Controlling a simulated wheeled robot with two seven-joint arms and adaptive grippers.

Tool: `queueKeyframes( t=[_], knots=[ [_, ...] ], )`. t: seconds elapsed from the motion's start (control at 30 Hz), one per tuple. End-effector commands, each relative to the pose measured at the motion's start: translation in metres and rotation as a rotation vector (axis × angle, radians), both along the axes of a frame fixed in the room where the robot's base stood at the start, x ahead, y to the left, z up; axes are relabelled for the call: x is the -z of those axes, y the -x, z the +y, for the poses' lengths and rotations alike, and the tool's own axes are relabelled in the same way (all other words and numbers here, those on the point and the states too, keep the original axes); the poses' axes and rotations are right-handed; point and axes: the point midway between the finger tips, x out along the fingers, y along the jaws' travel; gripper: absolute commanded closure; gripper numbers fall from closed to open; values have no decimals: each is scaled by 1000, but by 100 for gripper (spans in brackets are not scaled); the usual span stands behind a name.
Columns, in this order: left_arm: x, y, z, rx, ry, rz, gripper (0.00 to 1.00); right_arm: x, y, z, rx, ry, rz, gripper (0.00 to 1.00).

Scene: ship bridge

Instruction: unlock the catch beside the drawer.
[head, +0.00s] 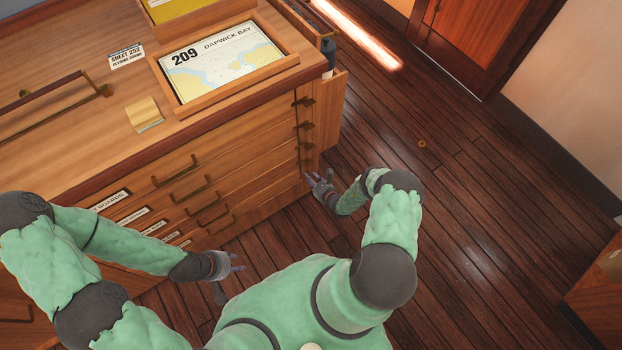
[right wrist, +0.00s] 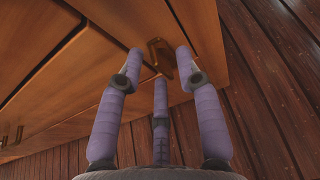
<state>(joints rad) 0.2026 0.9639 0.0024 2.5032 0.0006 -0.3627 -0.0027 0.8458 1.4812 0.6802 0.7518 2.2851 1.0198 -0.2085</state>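Several brass catches (head: 304,126) sit in a column at the right end of the wooden drawer chest, beside the drawers (head: 245,160). My right gripper (head: 318,180) is low at the chest's right corner, near the lowest catches. In the right wrist view, a brass catch (right wrist: 157,48) shows just beyond and between the spread fingertips of my right gripper (right wrist: 159,68). The gripper is open; I cannot tell whether a finger touches the catch. My left gripper (head: 232,263) is open and empty in front of the lower drawers, apart from them.
A framed chart (head: 222,60), a yellow note pad (head: 144,114) and a label card (head: 126,56) lie on the chest top. Drawer handles (head: 176,171) stick out at the front. The wooden floor (head: 440,190) to the right is mostly clear.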

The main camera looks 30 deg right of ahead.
Motion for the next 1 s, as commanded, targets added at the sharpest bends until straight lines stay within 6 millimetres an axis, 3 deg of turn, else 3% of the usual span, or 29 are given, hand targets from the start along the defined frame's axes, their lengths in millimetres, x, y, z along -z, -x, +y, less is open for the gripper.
queueKeyframes(
  t=[0.6,1.0],
  knots=[
    [0,0,0,0,0,0,60,-38,94,-7,3,-1,3,65],
    [0,0,0,0,0,0,60,-43,105,-7,-1,0,2,65]
  ],
)
